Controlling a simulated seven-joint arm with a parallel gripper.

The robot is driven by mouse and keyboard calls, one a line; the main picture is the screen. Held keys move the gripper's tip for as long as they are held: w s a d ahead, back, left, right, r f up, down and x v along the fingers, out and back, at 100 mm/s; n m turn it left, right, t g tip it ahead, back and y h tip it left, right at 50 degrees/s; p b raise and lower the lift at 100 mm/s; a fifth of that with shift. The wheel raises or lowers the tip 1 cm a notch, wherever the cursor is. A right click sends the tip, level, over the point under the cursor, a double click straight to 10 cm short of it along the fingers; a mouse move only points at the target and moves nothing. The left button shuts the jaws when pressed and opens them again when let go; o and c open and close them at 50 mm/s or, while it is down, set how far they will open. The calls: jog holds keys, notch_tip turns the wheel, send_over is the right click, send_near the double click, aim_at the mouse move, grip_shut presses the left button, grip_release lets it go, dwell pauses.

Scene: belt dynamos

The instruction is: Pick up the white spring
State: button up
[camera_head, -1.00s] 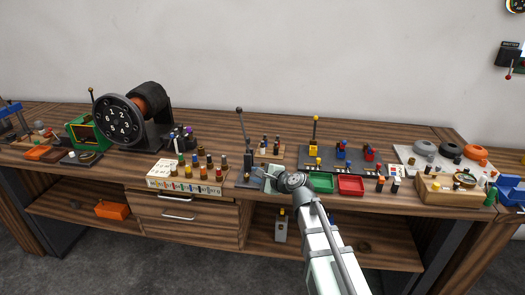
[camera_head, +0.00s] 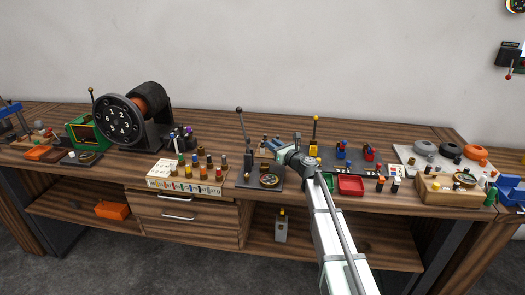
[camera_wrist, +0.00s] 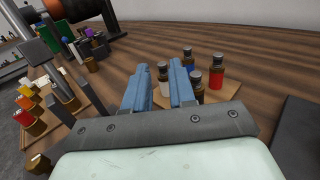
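A small wooden stand (camera_wrist: 232,91) holds several short dark-capped cylinders with coloured bands. The one with a pale band, which looks like the white spring (camera_wrist: 163,84), stands upright at the stand's left side in the wrist view. My gripper (camera_wrist: 161,68) is open, its two blue fingers apart. The white spring shows through the gap between them, seemingly just beyond the fingers; whether they touch it I cannot tell. In the head view my gripper (camera_head: 268,148) is over the back of the bench, and my wrist hides most of the stand.
Close by are cylinders with red (camera_wrist: 216,77) and blue (camera_wrist: 190,67) bands. A rack of coloured cylinders (camera_head: 186,176) is left, a red tray (camera_head: 351,186) right. Bare wood lies behind the stand.

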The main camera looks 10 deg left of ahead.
aim_at(262, 149)
jog(key=shift+w+a+f, duration=0.35)
jog(key=shift+f, duration=0.15)
jog(key=shift+w+a+f, duration=0.35)
jog(key=shift+f, duration=0.15)
jog(key=shift+x, duration=2.85)
grip_shut()
